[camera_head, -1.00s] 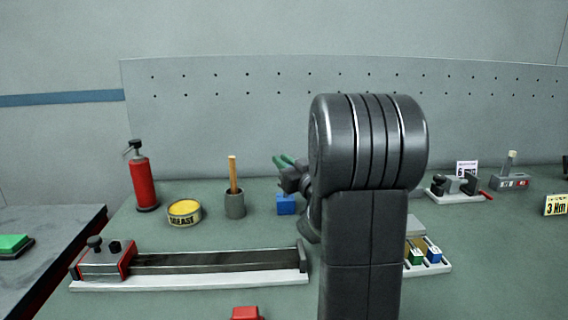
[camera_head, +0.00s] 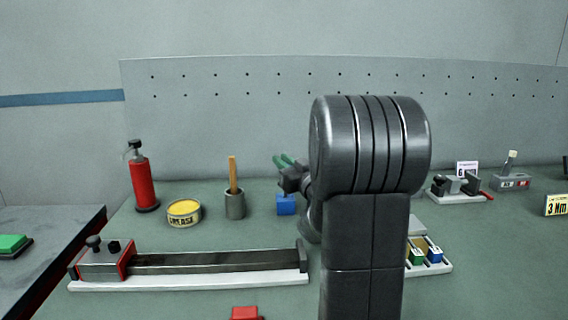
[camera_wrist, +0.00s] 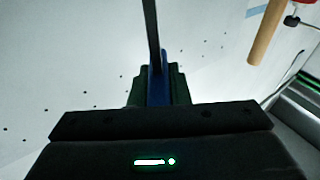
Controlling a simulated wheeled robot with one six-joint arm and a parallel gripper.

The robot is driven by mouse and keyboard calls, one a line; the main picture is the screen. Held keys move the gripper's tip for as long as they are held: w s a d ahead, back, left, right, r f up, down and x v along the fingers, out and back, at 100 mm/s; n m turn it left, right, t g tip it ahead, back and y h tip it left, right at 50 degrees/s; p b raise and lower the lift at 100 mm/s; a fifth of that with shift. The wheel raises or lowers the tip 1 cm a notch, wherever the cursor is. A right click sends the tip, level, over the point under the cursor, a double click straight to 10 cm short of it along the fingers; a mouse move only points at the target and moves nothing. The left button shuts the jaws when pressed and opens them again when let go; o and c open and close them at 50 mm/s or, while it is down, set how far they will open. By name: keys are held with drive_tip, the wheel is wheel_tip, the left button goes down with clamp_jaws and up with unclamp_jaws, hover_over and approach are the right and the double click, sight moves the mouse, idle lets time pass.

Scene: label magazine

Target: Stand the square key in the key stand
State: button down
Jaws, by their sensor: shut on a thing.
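My gripper (camera_wrist: 156,85) is shut on a blue piece (camera_wrist: 157,70) in the wrist view. A long dark shaft (camera_wrist: 151,25) runs up from it; this looks like the square key, though its tip is out of frame. In the head view my gripper (camera_head: 284,161) shows only as green fingertips left of my arm, above the table; the key cannot be made out there. A grey block (camera_head: 509,183) with white and red labels and an upright pale-topped piece stands at the back right. It may be the key stand, but I cannot be sure.
A grey cup (camera_head: 235,206) with a wooden stick, a grease tin (camera_head: 184,214) and a red extinguisher (camera_head: 142,183) stand left of my gripper. A blue block (camera_head: 286,204) is below it. A long rail fixture (camera_head: 215,262) lies in front. A white tray (camera_head: 440,268) is right of my arm.

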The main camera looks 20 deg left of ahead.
drive_tip(key=shift+f+b, duration=0.65)
drive_tip(key=shift+f, duration=0.05)
drive_tip(key=c, duration=1.3)
unclamp_jaws()
drive_tip(key=shift+d+f, duration=0.1)
drive_tip(key=shift+f, duration=0.05)
